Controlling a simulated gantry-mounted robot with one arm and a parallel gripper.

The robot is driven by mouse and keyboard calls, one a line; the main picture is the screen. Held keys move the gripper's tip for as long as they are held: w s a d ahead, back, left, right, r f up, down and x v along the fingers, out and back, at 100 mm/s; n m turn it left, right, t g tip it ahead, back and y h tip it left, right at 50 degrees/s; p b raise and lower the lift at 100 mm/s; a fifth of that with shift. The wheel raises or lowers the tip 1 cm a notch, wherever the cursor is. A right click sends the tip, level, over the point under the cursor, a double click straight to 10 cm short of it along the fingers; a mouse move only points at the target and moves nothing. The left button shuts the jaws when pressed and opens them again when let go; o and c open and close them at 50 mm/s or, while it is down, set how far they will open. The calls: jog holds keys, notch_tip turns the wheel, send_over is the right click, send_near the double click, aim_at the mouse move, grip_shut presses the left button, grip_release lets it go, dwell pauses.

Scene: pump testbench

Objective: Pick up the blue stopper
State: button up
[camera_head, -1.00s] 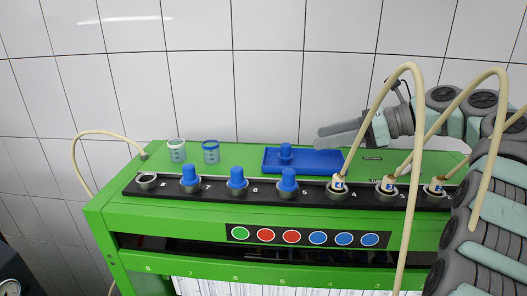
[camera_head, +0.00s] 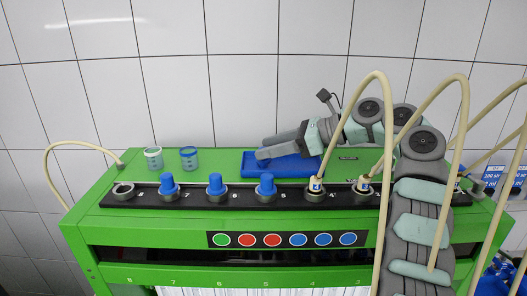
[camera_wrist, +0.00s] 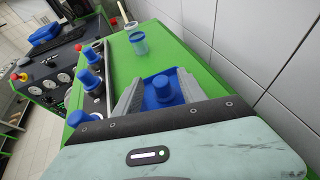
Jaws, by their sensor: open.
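A blue stopper (camera_wrist: 163,89) stands on the blue tray (camera_wrist: 150,78) on top of the green bench. In the wrist view it shows between the fingers of my gripper (camera_wrist: 159,77). My gripper is open. Three other blue stoppers (camera_head: 169,186) (camera_head: 215,185) (camera_head: 266,185) sit upright in the black port strip in front of the tray.
Two small clear cups (camera_head: 153,159) (camera_head: 188,158) stand left of the tray, the right one with a blue rim. Beige hoses (camera_head: 375,110) arch up from ports at the right, close to my arm. A tiled wall (camera_head: 240,70) stands behind the bench.

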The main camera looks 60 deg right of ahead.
jog(key=shift+x, duration=1)
jog(key=shift+c, duration=0.6)
grip_shut()
